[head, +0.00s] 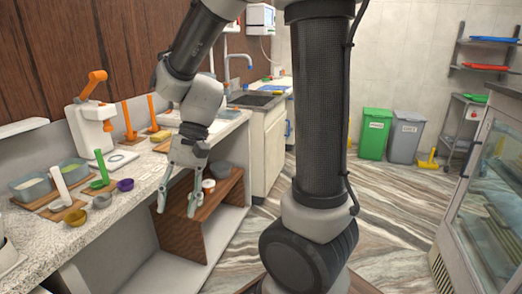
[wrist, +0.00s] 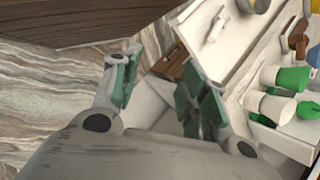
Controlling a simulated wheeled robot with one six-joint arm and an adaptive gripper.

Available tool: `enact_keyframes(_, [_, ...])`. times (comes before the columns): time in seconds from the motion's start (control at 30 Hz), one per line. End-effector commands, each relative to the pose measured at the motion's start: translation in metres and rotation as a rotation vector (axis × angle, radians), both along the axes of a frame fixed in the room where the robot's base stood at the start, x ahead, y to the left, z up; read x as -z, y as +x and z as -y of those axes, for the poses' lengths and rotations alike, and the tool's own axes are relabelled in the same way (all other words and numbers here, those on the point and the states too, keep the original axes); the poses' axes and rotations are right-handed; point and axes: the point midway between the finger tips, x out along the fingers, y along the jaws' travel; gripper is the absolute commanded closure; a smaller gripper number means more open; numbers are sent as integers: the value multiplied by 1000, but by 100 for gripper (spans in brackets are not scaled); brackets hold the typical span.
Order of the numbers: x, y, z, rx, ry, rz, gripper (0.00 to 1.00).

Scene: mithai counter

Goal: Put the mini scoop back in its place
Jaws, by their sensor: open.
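My gripper (head: 178,202) hangs fingers down just off the front edge of the stone counter (head: 125,182). Its fingers are apart with nothing between them; in the wrist view the gripper (wrist: 158,90) shows green pads. I cannot tell for sure which thing is the mini scoop. A white upright handle (head: 61,186) and a green upright handle (head: 101,166) stand on wooden boards on the counter. A small white tool-like shape (wrist: 215,25) lies on a pale surface in the wrist view, too small to identify.
Small bowls, including a purple one (head: 125,185) and a grey one (head: 102,200), sit near the counter's front edge. Two food tubs (head: 30,186) stand at left. A wooden shelf unit (head: 190,228) is below my gripper. The floor (head: 400,200) is open to the right.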

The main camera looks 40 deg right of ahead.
Motion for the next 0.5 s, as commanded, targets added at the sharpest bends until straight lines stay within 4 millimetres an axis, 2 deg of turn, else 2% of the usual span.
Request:
enact_keyframes(0.1, [-23,-11,44,-68,-74,181,57])
enact_keyframes(0.3, [-55,-32,114,-182,-244,455,57])
enact_keyframes(0.5, [-79,-53,164,-268,-415,645,57])
